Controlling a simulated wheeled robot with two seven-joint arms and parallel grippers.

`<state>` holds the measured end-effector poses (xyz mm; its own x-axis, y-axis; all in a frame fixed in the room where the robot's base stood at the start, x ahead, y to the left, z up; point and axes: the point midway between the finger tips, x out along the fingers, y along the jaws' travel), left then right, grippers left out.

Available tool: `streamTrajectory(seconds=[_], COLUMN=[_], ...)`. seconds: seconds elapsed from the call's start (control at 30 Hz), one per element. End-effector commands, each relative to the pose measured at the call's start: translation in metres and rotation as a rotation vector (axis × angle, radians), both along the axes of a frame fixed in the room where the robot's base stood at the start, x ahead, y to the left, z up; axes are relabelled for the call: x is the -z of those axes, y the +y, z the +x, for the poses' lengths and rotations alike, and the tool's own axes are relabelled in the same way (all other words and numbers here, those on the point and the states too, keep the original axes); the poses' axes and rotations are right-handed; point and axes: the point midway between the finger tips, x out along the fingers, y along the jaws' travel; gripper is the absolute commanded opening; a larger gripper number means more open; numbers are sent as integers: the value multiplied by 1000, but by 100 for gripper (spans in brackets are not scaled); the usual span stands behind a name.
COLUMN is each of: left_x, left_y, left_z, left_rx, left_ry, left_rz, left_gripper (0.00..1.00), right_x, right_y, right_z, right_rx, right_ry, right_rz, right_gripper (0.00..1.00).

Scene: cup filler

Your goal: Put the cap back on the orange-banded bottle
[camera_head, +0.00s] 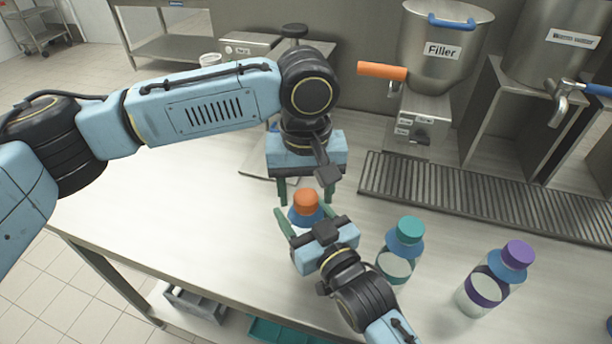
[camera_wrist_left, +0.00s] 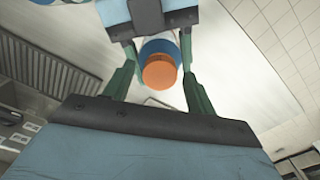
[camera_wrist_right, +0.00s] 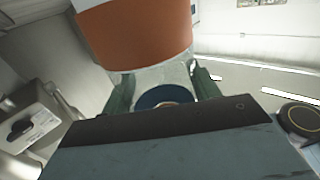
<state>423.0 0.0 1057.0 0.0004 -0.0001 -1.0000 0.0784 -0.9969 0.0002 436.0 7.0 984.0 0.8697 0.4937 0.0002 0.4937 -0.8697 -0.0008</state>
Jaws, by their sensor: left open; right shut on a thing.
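The orange-banded bottle (camera_head: 296,217) stands upright at the table's front middle, with blue shoulders. The orange cap (camera_head: 306,202) sits on its top; it also shows in the left wrist view (camera_wrist_left: 160,72). I cannot tell whether it is screwed tight. My right gripper (camera_head: 307,222) is shut around the bottle's body from the front. In the right wrist view the orange band (camera_wrist_right: 138,35) fills the top, beside the fingers. My left gripper (camera_head: 306,196) points down from above and is open, its fingers on either side of the cap with gaps.
A teal-capped bottle (camera_head: 402,250) and a purple-capped bottle (camera_head: 496,280) stand to the right. The Filler (camera_head: 440,50) with its orange handle (camera_head: 382,70) and a slatted drain grate (camera_head: 480,198) are at the back. The table's left part (camera_head: 160,205) is clear.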

Motion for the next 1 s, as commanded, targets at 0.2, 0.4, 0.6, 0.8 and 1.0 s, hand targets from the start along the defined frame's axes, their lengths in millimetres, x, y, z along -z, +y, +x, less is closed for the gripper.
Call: streamTrajectory(seconds=[0.2,0.4,0.6,0.8,1.0], left_x=[1,1,1,1,1], left_y=[0,0,0,0,0], left_z=[0,0,0,0,0], left_rx=[0,0,0,0,123], left_ry=[0,0,0,0,1], left_rz=[0,0,0,0,-1], left_gripper=[56,39,13,9,9], right_x=[1,1,1,1,1], right_y=[0,0,0,0,0], right_z=[0,0,0,0,0], right_rx=[0,0,0,0,0], right_ry=[3,3,3,3,3], right_rz=[-1,-1,-1,-1,-1], right_gripper=[0,0,0,0,0])
